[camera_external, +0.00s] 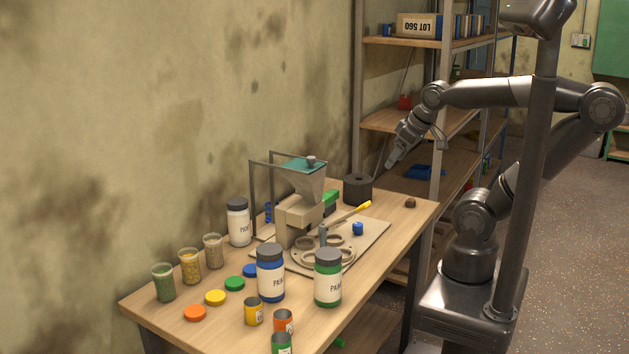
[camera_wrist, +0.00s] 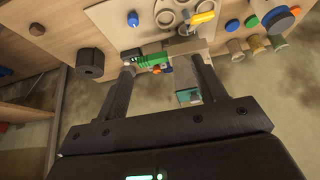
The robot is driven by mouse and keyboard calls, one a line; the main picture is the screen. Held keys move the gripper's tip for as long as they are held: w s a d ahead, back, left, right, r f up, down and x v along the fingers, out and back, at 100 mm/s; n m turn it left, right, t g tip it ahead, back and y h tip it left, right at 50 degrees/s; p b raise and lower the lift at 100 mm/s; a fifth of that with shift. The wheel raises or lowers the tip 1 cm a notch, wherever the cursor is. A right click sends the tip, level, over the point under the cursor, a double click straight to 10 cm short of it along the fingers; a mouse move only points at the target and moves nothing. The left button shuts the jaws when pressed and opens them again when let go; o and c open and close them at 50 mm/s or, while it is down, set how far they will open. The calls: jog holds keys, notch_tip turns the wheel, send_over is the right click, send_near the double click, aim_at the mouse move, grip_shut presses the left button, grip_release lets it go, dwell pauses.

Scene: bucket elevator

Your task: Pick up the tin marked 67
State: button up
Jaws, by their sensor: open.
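Small open tins stand at the front of the wooden table: a yellow tin (camera_external: 254,312), an orange tin (camera_external: 283,322) and a green tin (camera_external: 281,343), partly cut by the picture's bottom edge. Their markings are too small to read, so I cannot tell which one is marked 67. My gripper (camera_external: 391,161) is in the air beyond the table's far end, in front of the shelf, well away from these tins. In the wrist view my gripper (camera_wrist: 163,55) is open with nothing between its fingers.
Tall paint jars, blue (camera_external: 270,281), green (camera_external: 327,285) and white (camera_external: 238,224), stand on the table (camera_external: 401,225). A hopper machine (camera_external: 303,190) stands mid-table on a board. A black cylinder (camera_external: 357,192) is at the far end. Filled cups (camera_external: 164,285) and coloured lids (camera_external: 195,313) line the left.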

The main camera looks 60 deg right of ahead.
jog(key=w+a+n+g+y, duration=0.1)
jog(key=w+a+g, duration=0.1)
jog(key=w+a, duration=0.75)
jog(key=n+g+h, duration=0.1)
jog(key=n+g, duration=0.2)
jog(key=g, duration=0.1)
send_over(283, 317)
jog(key=a, duration=0.1)
notch_tip(283, 317, down, 18)
jog(key=shift+n, duration=0.3)
jog(key=shift+s+a+f, duration=0.1)
jog(key=shift+s+f, duration=0.1)
jog(key=shift+f, duration=1.6)
jog(key=shift+s+a+f, duration=0.1)
jog(key=shift+s+f, duration=0.05)
jog(key=shift+f, duration=1.7)
jog(key=shift+s+a+f, duration=0.1)
jog(key=shift+s+f, duration=0.1)
jog(key=shift+f, duration=1.6)
jog(key=shift+c, duration=0.4)
